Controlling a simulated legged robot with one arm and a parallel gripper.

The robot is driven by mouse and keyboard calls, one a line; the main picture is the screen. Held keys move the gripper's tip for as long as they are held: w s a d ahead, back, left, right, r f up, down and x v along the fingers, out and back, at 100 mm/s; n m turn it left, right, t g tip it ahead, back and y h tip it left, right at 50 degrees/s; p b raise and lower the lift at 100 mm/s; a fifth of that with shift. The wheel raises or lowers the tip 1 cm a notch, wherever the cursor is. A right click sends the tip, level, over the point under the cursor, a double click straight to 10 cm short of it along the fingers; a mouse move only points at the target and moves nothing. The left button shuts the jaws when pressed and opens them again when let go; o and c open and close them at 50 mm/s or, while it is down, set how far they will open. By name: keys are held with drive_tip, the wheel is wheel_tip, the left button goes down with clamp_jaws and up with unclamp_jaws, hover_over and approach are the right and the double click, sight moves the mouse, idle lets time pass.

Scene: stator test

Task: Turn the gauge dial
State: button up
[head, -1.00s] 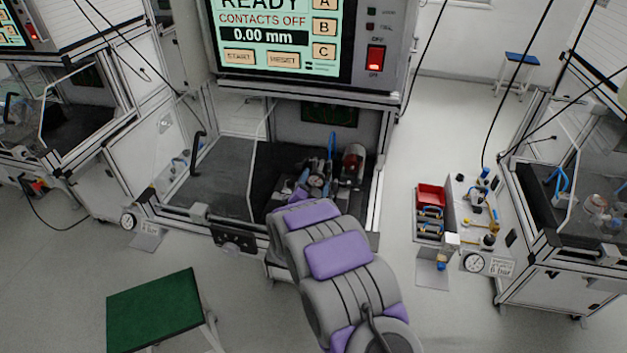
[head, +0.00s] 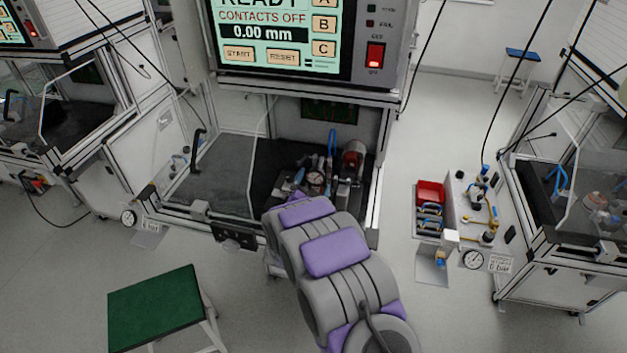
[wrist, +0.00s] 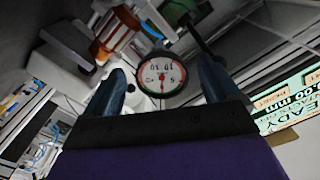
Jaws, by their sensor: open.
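The gauge dial (wrist: 161,76) is round with a white face, a dark rim with red and green marks, and a red needle. In the wrist view it shows upside down between the two fingertips of my gripper (wrist: 162,88). The dark fingers are spread apart, one to each side of it, and I see no contact. How much gap lies ahead of the tips is hard to tell. In the head view the gauge (head: 315,179) is small, inside the test bench, just beyond the end of my arm. My arm hides most of the gripper there.
A dark fixture with a reddish cylinder (head: 353,158) stands right of the gauge. The bench's dark floor (head: 215,175) is clear on the left. A screen (head: 280,35) hangs above the opening. A green-topped stool (head: 155,307) and a side panel with another gauge (head: 473,260) stand outside.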

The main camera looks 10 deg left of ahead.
drive_tip(key=s+p, duration=0.2)
drive_tip(key=s, duration=1.3)
drive_tip(key=shift+s+a, duration=0.3)
drive_tip(key=shift+w, duration=0.1)
drive_tip(key=s+d+r+n+g+y, duration=0.5)
drive_tip(key=s+d+r+g, duration=0.4)
drive_tip(key=g, duration=0.3)
drive_tip(key=s+d+r+n+g+h, duration=0.1)
drive_tip(key=s+d+r+g+h, duration=0.1)
drive_tip(key=s+d, duration=0.8)
drive_tip(key=s+d+r+g+h, duration=0.2)
drive_tip(key=s+d+r+g, duration=0.3)
drive_tip(key=s+d, duration=0.6)
drive_tip(key=s, duration=0.6)
drive_tip(key=shift+s+n+g, duration=0.25)
drive_tip(key=shift+n+g, duration=0.15)
